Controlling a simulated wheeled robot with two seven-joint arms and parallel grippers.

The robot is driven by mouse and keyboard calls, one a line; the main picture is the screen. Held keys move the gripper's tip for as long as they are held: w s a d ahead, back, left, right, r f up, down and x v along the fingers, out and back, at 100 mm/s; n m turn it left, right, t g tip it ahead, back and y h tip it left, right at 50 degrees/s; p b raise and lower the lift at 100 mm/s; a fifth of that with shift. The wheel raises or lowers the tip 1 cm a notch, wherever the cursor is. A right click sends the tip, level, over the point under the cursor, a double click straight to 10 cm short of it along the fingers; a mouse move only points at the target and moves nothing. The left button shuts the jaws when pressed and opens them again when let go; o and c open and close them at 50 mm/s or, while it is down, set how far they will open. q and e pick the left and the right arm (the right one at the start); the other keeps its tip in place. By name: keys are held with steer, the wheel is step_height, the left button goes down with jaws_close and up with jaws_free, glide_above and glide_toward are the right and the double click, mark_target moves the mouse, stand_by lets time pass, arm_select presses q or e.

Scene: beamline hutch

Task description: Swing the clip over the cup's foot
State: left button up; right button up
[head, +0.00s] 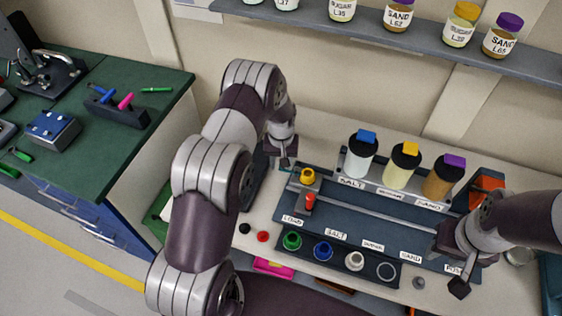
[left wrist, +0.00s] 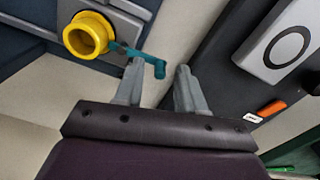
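The yellow cup (head: 307,175) sits at the far left end of the dark blue rack; in the left wrist view it shows as a yellow ring (left wrist: 88,35) around a dark opening. A teal clip (left wrist: 140,53) reaches out from beside the cup, its bent end between my left fingertips in the picture. I cannot tell whether they touch it. My left gripper (left wrist: 160,75) has its fingers apart; in the head view it is small, just left of the cup. My right gripper (head: 449,272) is over the rack's right end, its finger opening unclear.
Capped bottles, including a salt bottle (head: 361,156), stand behind the rack (head: 350,215). A red peg (head: 309,203) stands in front of the cup. Green, blue and white rings line the front. A shelf of jars (head: 400,38) hangs above; a green bench (head: 150,110) is left.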

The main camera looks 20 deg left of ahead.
arm_select(q)
step_height(320, 180, up, 13)
steer(key=b, duration=0.3)
steer(key=shift+b, duration=0.35)
steer(key=shift+f, duration=0.1)
steer(key=s+d+r+m+b, duration=0.1)
steer(key=s+d+m, duration=0.1)
steer(key=s, duration=0.8)
steer(key=s+d+r+m+t, duration=0.1)
steer(key=s+d, duration=0.3)
steer(key=s, duration=0.7)
steer(key=shift+s+r+m+b, duration=0.3)
steer(key=shift+r+m+b, duration=0.05)
steer(key=shift+r+m, duration=0.15)
steer(key=shift+s, duration=0.15)
